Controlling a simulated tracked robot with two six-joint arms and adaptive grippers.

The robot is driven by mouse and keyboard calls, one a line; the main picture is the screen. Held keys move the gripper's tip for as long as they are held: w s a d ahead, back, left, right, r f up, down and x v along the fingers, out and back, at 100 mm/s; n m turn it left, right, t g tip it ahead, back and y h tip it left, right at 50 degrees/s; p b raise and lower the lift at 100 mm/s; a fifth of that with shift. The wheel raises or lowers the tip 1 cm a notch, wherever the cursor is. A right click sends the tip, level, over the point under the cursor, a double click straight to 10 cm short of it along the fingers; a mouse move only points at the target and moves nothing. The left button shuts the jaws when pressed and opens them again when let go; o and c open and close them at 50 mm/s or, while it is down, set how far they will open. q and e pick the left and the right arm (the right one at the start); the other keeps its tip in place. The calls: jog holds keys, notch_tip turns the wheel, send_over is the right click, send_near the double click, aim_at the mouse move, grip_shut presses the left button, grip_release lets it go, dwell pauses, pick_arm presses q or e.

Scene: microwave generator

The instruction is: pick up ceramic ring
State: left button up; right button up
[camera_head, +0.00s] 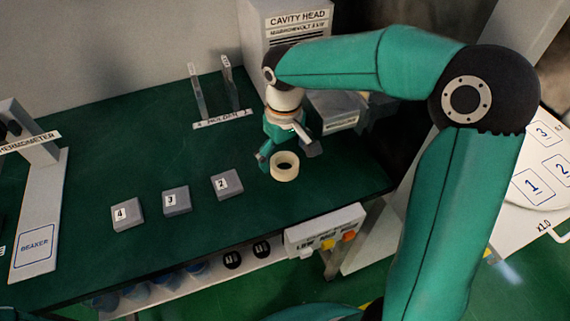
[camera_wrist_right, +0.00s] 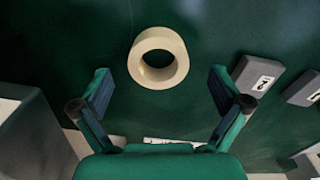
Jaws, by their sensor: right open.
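The ceramic ring (camera_head: 285,174) is a short cream-coloured ring lying flat on the green tabletop, near the front right part of the table. It also shows in the right wrist view (camera_wrist_right: 158,79), upper middle, with its hole facing the camera. My right gripper (camera_head: 288,155) hangs above and just behind the ring, pointing down. Its two fingers are spread wide with nothing between them. In the right wrist view the ring lies beyond the fingertips (camera_wrist_right: 160,82), roughly centred between them and apart from both. My left gripper is not in view.
Grey blocks numbered 2 (camera_head: 227,187), 3 (camera_head: 177,200) and 4 (camera_head: 127,214) stand left of the ring. A holder with upright posts (camera_head: 222,119) is behind. The cavity head box (camera_head: 288,22) stands at the back. A button panel (camera_head: 325,231) is at the table's front edge.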

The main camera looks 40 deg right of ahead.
aim_at(285, 162)
jog(key=shift+d+f, duration=0.1)
jog(key=shift+f, duration=1.45)
jog(key=shift+c, duration=0.3)
jog(key=c, duration=1.3)
